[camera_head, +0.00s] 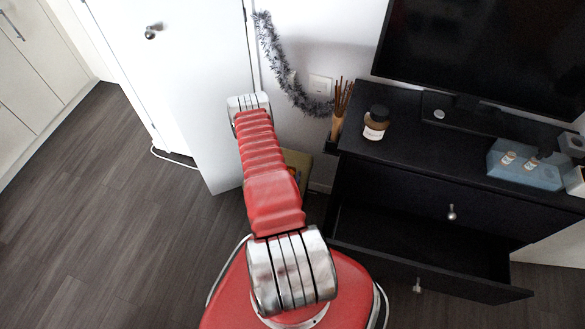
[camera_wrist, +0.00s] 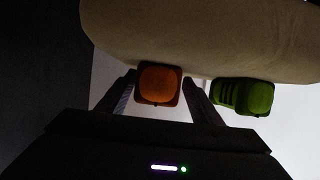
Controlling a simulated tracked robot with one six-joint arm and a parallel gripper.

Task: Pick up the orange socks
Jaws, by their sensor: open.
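In the wrist view, an orange bundle (camera_wrist: 158,82), which looks like the orange socks, sits between the two dark fingers of my gripper (camera_wrist: 160,90). My gripper is open, with the fingers on either side of the bundle; I cannot tell whether they touch it. A green, dark-striped bundle (camera_wrist: 245,96) lies to the right, outside the right finger. In the head view my red arm reaches toward the wall, and neither the socks nor my gripper can be made out.
A large beige rounded surface (camera_wrist: 205,35) fills the top of the wrist view, close to both bundles. In the head view, a black dresser (camera_head: 390,150) with an open lower drawer (camera_head: 420,235) stands right of my arm. A white door (camera_head: 185,70) is left. Dark floor (camera_head: 95,215) is clear at left.

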